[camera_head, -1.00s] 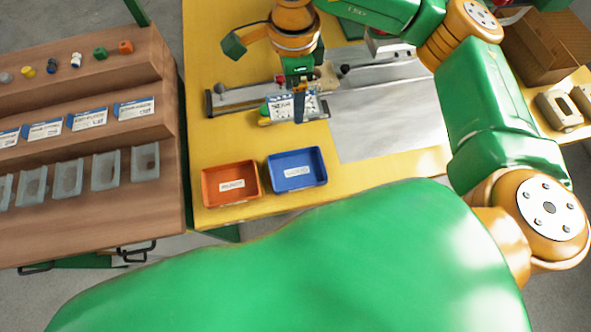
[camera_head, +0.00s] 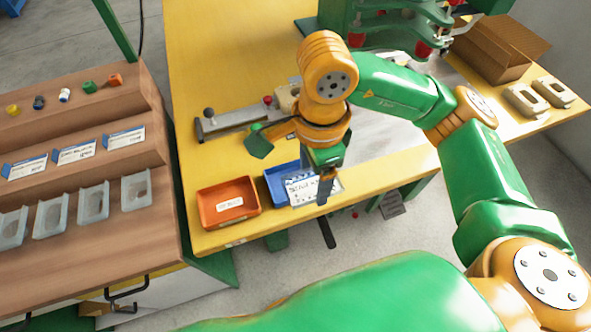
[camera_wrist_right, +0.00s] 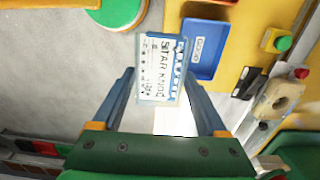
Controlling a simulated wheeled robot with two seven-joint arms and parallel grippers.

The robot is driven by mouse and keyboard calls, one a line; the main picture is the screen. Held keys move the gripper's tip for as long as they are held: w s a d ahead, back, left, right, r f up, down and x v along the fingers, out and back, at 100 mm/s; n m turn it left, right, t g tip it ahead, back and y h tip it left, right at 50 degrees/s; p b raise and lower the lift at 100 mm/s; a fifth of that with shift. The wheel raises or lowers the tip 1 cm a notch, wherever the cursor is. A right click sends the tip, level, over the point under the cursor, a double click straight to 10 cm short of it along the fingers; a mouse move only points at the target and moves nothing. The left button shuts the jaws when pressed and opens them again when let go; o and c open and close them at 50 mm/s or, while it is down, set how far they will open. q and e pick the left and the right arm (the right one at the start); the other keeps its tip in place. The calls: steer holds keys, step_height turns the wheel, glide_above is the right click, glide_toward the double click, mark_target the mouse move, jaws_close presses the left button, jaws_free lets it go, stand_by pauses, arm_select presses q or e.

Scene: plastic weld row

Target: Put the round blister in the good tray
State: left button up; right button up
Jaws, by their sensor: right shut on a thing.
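My right gripper (camera_head: 324,188) is shut on a blister pack with a white and blue printed card (camera_head: 300,189), reading something like "STAR KNOB". The pack also shows between the fingers in the right wrist view (camera_wrist_right: 160,68). In the head view it overlaps the right part of the blue tray (camera_head: 272,188), hiding much of it. In the wrist view the blue tray (camera_wrist_right: 222,45) lies beside the pack, and its small label looks like "GOOD". The pack appears held above the table's front edge, apart from the tray floor. My left gripper is out of view.
An orange tray (camera_head: 250,208) stands left of the blue one on the yellow table (camera_head: 225,70). A metal rail fixture (camera_head: 225,124) lies behind. A wooden stepped rack (camera_head: 120,215) with cards and clear blisters stands left. Cardboard box (camera_head: 490,60) at back right.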

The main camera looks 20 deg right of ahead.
steer(key=w+f, duration=0.3)
steer(key=w, duration=0.1)
steer(key=w+f, duration=0.4)
steer(key=shift+w+a+f+p, duration=0.15)
steer(key=shift+w+a+p, duration=0.05)
steer(key=shift+p, duration=0.2)
step_height(320, 180, down, 3)
steer(key=shift+r, duration=0.15)
steer(key=shift+w+f, duration=0.1)
steer(key=shift+f, duration=0.4)
steer(key=o, duration=1)
steer(key=shift+c, duration=0.2)
steer(key=shift+r, duration=0.25)
step_height(320, 180, up, 12)
